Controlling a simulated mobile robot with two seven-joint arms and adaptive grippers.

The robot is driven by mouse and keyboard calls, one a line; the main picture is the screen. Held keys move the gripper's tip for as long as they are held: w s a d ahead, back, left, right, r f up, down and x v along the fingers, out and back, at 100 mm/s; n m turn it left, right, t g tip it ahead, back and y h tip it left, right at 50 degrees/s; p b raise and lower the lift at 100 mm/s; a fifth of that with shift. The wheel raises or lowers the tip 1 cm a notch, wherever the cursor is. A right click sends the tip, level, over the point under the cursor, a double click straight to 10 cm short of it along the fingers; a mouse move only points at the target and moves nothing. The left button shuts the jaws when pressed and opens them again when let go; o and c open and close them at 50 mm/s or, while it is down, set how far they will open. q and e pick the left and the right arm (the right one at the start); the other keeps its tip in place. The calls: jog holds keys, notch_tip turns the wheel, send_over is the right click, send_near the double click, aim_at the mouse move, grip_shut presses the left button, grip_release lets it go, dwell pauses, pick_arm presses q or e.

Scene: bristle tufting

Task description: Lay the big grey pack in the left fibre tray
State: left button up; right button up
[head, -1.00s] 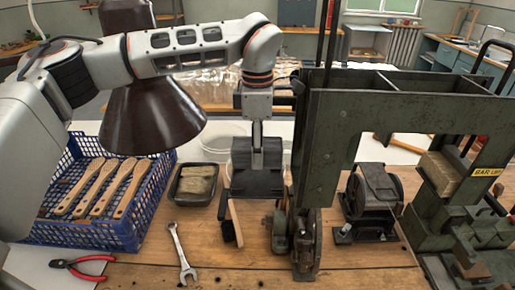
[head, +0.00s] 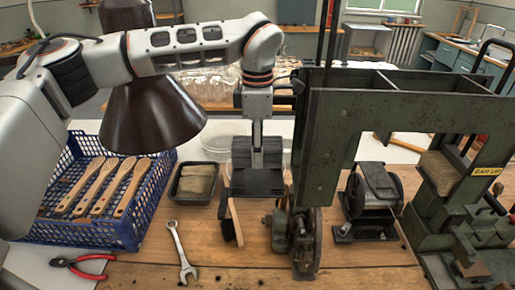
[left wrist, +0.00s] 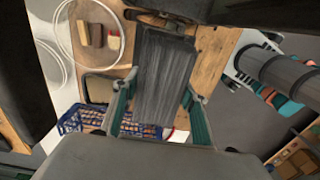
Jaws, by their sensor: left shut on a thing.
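My left gripper (head: 257,165) hangs over the bench, between the dark tray and the green machine frame. In the left wrist view its fingers are shut on the big grey pack (left wrist: 165,78), a long block of grey fibres. My right gripper is not in view.
A blue crate (head: 110,231) of wooden brush handles stands at the left. A wrench (head: 180,252) and red pliers (head: 80,266) lie in front. A brush (head: 236,222) lies below the gripper. The green machine frame (head: 325,150) rises close on the right.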

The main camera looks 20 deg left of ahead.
pick_arm(q)
jog(key=shift+f, duration=0.75)
dwell(0.5)
jog(key=o, duration=1.6)
jog(key=shift+r, duration=4)
